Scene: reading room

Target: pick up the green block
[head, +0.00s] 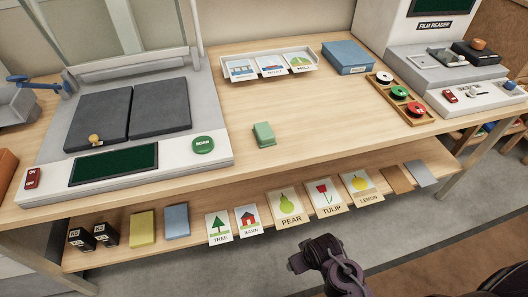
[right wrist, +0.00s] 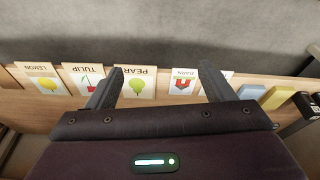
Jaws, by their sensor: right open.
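The green block (head: 264,134) sits on the wooden tabletop (head: 300,110), right of the scanner's green button, in the head view. It does not show in the right wrist view. My right gripper (head: 318,255) is low in front of the table in the head view, below and to the right of the block and well apart from it. In the right wrist view my right gripper (right wrist: 158,85) has its two fingers spread wide with nothing between them; picture cards lie beyond them. My left gripper is not in view.
A scanner with dark pads (head: 160,107) fills the table's left. A card tray (head: 270,68), blue box (head: 347,57) and wooden reel tray (head: 400,98) stand behind and right. A lower shelf (head: 270,222) holds cards and boxes. Tabletop around the block is clear.

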